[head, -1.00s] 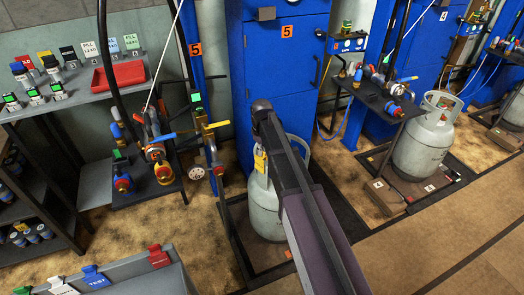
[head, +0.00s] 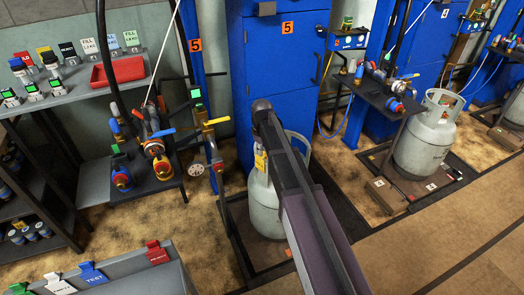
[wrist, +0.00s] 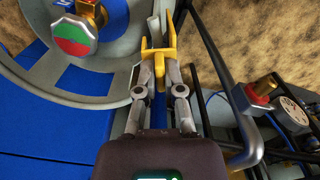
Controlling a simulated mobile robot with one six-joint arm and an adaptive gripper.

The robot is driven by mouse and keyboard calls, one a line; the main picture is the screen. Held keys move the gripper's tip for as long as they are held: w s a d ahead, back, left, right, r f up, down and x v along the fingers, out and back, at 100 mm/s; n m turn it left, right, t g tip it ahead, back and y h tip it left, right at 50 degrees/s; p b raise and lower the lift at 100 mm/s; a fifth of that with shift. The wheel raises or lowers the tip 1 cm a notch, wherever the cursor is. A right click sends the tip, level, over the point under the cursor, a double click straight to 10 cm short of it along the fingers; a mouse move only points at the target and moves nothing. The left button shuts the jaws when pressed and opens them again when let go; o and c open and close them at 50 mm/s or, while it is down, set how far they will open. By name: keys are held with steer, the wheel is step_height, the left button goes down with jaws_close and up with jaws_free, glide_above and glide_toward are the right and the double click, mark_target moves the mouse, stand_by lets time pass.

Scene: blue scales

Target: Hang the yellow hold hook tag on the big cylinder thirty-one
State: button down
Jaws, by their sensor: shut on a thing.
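The yellow hook tag (wrist: 158,62) is between my gripper's fingertips (wrist: 160,80) in the wrist view. My gripper is shut on it. In the head view the tag (head: 261,160) shows as a small yellow patch by the big grey cylinder (head: 265,210) at station 5, partly hidden by my arm. In the wrist view the cylinder's round collar (wrist: 115,85) curves just left of the tag, with its valve (wrist: 75,35), a red and green knob, inside it. I cannot tell whether the tag touches the collar. The cylinder's number is not readable.
A filling stand with hoses and a yellow lever (head: 213,121) is close left of the cylinder. In the wrist view a grey pipe (wrist: 245,125) and a gauge (wrist: 292,108) are near on the right. Another cylinder (head: 425,140) stands at station 4. Brown floor is clear at front right.

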steer(key=shift+s+d+f+b, duration=0.1)
steer(key=shift+s+f+b, duration=0.05)
steer(key=shift+f+b, duration=0.45)
steer(key=shift+w+f, duration=0.25)
steer(key=shift+f, duration=0.15)
steer(key=shift+s+r, duration=0.1)
steer(key=shift+r, duration=0.05)
steer(key=c, duration=0.7)
jaws_free()
steer(key=shift+r, duration=0.1)
steer(key=shift+r+p, duration=3.65)
steer(key=shift+p, duration=0.05)
